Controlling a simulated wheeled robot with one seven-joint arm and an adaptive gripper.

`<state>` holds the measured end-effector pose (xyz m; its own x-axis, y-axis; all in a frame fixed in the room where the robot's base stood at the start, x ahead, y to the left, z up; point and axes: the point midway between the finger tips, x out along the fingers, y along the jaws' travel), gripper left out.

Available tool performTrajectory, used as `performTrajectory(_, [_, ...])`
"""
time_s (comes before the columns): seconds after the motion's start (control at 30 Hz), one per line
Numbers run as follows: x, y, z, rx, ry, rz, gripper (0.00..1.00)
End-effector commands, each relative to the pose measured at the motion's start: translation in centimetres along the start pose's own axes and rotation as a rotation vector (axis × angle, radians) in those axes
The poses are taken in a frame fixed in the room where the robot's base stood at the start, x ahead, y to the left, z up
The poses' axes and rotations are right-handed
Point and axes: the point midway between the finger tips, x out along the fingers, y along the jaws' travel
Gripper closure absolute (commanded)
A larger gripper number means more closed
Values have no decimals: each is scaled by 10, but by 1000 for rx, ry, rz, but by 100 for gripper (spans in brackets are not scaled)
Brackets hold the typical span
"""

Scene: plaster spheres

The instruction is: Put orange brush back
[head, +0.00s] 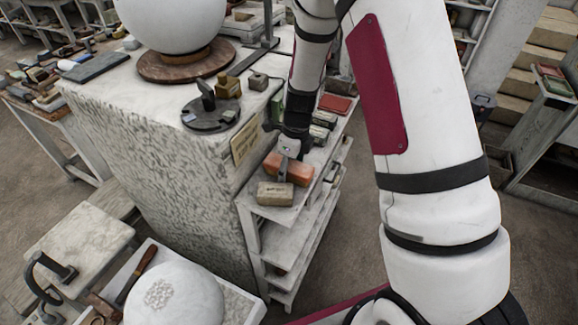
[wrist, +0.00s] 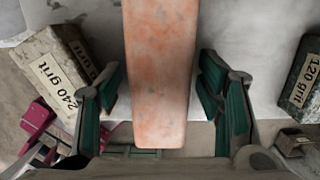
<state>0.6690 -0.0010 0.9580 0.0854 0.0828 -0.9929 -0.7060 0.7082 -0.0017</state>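The orange brush (head: 300,172) lies on the top shelf of the small white rack in the head view, seen as a worn orange block. In the wrist view the orange brush (wrist: 160,70) runs up the middle of the picture, its near end between the fingers. My gripper (head: 287,158) is over the brush; its green-padded fingers (wrist: 162,92) stand on either side. They are open, with narrow gaps to the brush. The brush's far end is cut off by the wrist frame's top edge.
A "240 grit" block (wrist: 52,75) lies left and a "120 grit" block (wrist: 303,78) right in the wrist view. A tan block (head: 275,194) sits in front of the brush. The speckled pedestal (head: 160,150) stands close to the left of the rack (head: 300,207).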

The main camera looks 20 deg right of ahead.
Motion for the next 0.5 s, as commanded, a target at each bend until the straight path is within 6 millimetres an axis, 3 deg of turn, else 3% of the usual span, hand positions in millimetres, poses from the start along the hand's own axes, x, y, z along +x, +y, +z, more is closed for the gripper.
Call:
performTrajectory(0.27, [-5, 0, 1, 0, -1, -2, 40])
performTrajectory(0.5, [-40, -1, 2, -3, -3, -5, 40])
